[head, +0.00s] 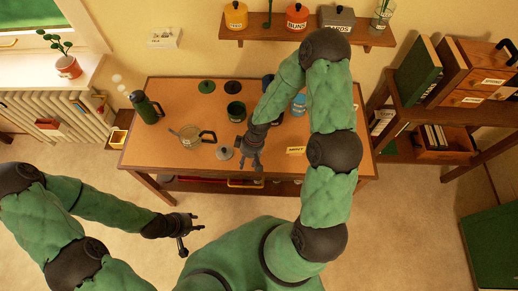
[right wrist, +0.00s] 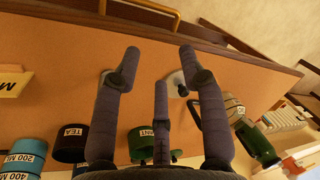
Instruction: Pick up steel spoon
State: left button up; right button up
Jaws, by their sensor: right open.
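A thin grey handle, which looks like the steel spoon (head: 174,132), leans out of a glass mug (head: 190,142) on the left half of the desk. The spoon's bowl is not clear. The mug, with a dark handle, also shows in the right wrist view (right wrist: 234,107). My right gripper (head: 251,165) is open and empty above the front middle of the desk, right of the mug. Its fingers also show in the right wrist view (right wrist: 160,68). A small pale lid with a knob (head: 225,153) lies between it and the mug. My left gripper (head: 192,239) looks open and empty, in front of the desk.
A green bottle (head: 147,108) stands at the desk's left. Dark cups (head: 236,111), a blue cup (head: 298,105) and flat discs (head: 207,87) are towards the back. A yellow name card (head: 296,151) stands front right. A wall shelf (head: 318,40) hangs above.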

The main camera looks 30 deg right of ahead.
jog(key=w+d+r+n+h, duration=0.1)
jog(key=w+d+r, duration=0.1)
jog(key=d, duration=0.1)
jog(key=w+d+r+n+h, duration=0.1)
jog(key=w+d+r, duration=0.1)
jog(key=w+d+r+n+h, duration=0.1)
jog(key=d+r, duration=0.1)
jog(key=d, duration=0.1)
jog(key=shift+w+d, duration=0.35)
jog(key=shift+w, duration=0.05)
notch_tip(320, 180, down, 5)
jog(key=shift+r+b, duration=0.15)
jog(key=shift+b, duration=0.25)
jog(key=shift+s+d+f+b, duration=0.1)
jog(key=shift+d+f+b, duration=0.1)
jog(key=shift+f, duration=1.15)
jog(key=shift+d+f+b, duration=0.1)
jog(key=shift+d+f, duration=0.05)
jog(key=shift+f, duration=1.15)
jog(key=shift+c, duration=0.3)
grip_shut()
